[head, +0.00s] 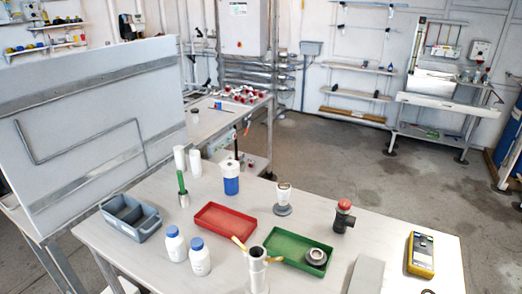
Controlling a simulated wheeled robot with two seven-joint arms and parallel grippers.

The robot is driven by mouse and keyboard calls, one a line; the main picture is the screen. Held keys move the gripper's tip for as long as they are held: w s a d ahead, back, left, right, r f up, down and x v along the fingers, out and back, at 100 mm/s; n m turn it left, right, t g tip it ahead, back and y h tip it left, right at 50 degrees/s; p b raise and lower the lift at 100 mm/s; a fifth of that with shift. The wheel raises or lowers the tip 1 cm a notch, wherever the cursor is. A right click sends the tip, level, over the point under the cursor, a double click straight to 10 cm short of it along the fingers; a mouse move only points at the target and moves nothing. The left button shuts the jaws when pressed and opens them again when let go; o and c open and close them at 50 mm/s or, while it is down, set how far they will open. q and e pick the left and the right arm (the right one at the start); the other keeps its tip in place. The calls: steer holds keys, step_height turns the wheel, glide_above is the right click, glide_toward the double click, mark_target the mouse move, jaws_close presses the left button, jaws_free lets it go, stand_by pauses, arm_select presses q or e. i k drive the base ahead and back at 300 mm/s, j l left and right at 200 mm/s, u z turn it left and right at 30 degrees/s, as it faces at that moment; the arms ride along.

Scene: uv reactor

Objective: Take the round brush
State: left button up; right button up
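No gripper of mine shows in the head view. I cannot make out a round brush for certain. A thin green upright piece (181,180) stands in a small grey cup (184,200) at the back left of the near table; it may be a brush handle, but any bristles are hidden or too small to see. The near table (320,205) is light grey and fills the lower middle of the view.
The table holds a grey bin (146,229), white bottles with blue caps (199,262), a red tray (222,209), a green tray (281,240) with a dark ring (316,257), a red-topped fitting (342,216) and a yellow meter (421,269). A large panel (70,90) stands left. Open floor lies right.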

mark_target(181, 184)
steer(key=j+z, duration=0.3)
steer(key=j, duration=0.35)
steer(key=j+z, duration=0.3)
steer(key=j, duration=0.35)
